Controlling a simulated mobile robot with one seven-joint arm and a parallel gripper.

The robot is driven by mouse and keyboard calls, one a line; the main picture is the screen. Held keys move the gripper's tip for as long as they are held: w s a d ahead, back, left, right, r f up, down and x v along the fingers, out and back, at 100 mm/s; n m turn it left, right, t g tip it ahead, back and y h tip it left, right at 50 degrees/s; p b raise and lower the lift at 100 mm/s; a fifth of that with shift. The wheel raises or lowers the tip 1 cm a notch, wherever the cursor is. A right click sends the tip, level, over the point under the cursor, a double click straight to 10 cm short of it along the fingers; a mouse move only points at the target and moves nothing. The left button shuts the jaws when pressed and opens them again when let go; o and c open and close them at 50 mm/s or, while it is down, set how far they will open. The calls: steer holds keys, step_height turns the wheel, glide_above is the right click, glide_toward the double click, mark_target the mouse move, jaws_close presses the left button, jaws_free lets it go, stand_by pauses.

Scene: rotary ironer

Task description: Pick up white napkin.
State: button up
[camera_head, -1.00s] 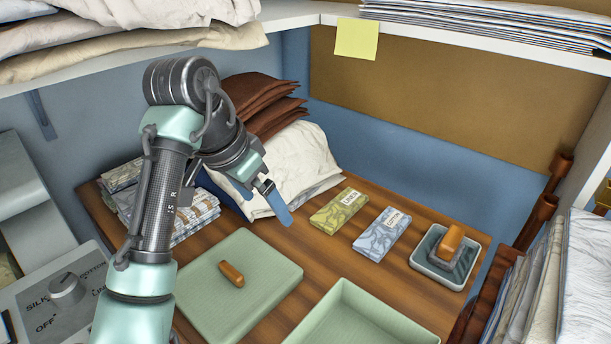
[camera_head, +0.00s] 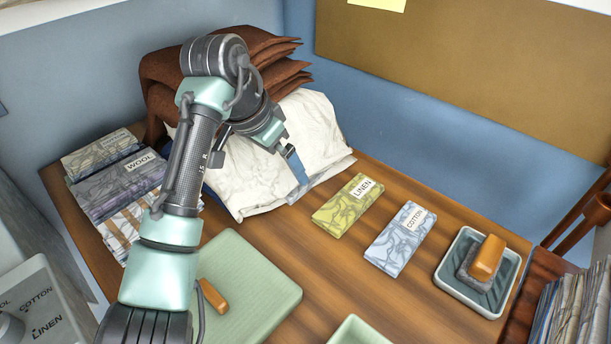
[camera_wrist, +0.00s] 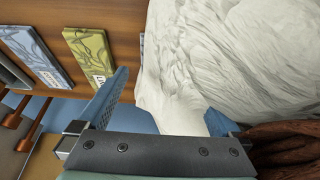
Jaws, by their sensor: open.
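The white napkin (camera_head: 318,130) is a bulky, wrinkled white cloth at the back of the wooden table, in front of dark brown folded cloths. It also fills the upper right of the wrist view (camera_wrist: 225,55). My gripper (camera_head: 296,172) is over its right part in the head view, with one blue finger showing. In the wrist view my gripper (camera_wrist: 166,95) has its two blue fingers spread apart with nothing held, and the white cloth shows between and beyond them. I cannot tell whether a finger touches it. My arm hides part of the cloth's left side.
Brown cloths (camera_head: 285,75) are stacked behind. Labelled linen (camera_head: 340,212) and cotton (camera_head: 391,245) packets lie to the right, a wool packet (camera_head: 115,188) to the left. A green board (camera_head: 255,283) and a tray with an orange-brown block (camera_head: 442,276) are nearer. Bare wood lies between.

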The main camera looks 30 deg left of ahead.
mark_target(295, 181)
steer(key=b+x, duration=0.1)
steer(key=x, duration=0.4)
steer(key=shift+w+d+f, duration=0.1)
steer(key=shift+d+f, duration=0.05)
steer(key=c, duration=1.3)
